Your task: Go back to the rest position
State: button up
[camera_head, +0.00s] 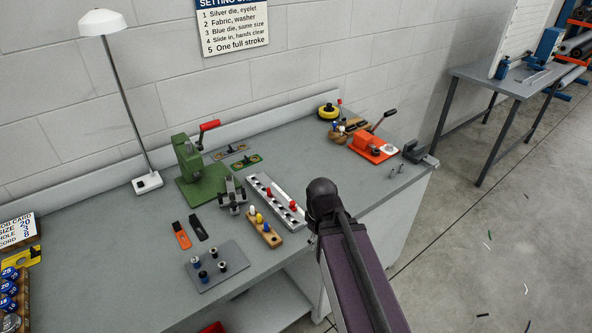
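My arm reaches up from the bottom right, with a dark purple link and a black joint over the front edge of the workbench (125,249). I cannot make out my gripper in this view, so whether it is open or holds anything does not show. A green press (188,160) with a red-handled lever stands on the bench to the left of the arm. A grey metal fixture (233,196) sits at its front right.
A silver rail (262,187) and wooden peg block (265,236) lie left of my arm. A grey plate with several dies (219,266) is nearer. An orange press (374,147) stands at the far right. A lamp (148,182) stands left.

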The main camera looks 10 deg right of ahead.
jog(key=m, duration=0.6)
jog(key=shift+s+a+m, duration=0.1)
jog(key=shift+m, duration=0.2)
jog(key=shift+a, duration=0.1)
dwell(1.0)
